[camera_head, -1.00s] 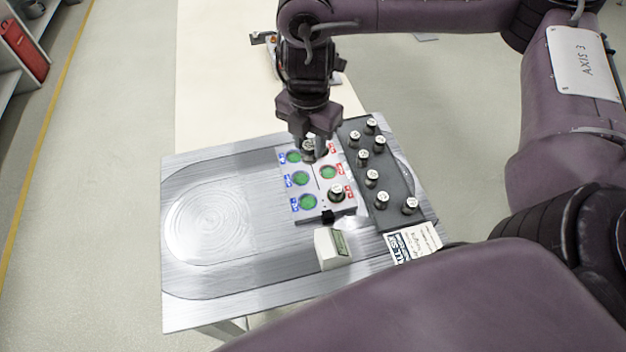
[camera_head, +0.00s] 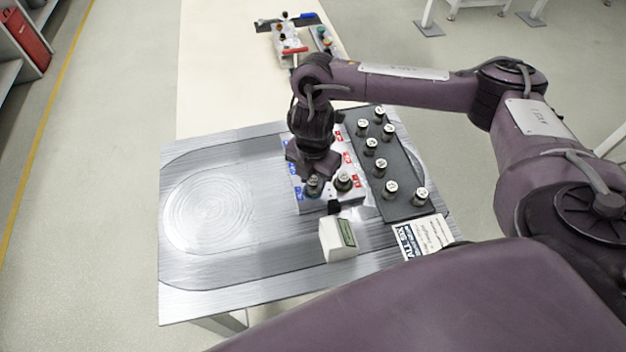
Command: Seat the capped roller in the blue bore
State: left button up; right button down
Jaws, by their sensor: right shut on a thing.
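My right gripper (camera_head: 313,174) is shut on a capped roller (camera_head: 314,187), a dark cylinder with a pale top. It is low over the front end of the left, blue-labelled column of the bore block (camera_head: 318,207). I cannot tell whether the roller is in the front blue bore or just above it. Another capped roller (camera_head: 345,181) stands at the front red-labelled place, just right of it. My wrist and gripper hide most of the bores farther back. My left gripper is not in view.
A dark tray (camera_head: 402,163) with several capped rollers stands right of the block. A white box with a small display (camera_head: 338,240) and a printed card (camera_head: 423,237) lie in front. The metal table's left part (camera_head: 210,215) is clear.

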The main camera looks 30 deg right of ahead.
aim_at(313, 180)
jog(key=shift+f, duration=0.3)
jog(key=shift+f, duration=0.15)
jog(key=c, duration=1.1)
grip_release()
jog(key=shift+o, duration=0.2)
notch_tip(313, 180, up, 12)
jog(key=p, duration=0.3)
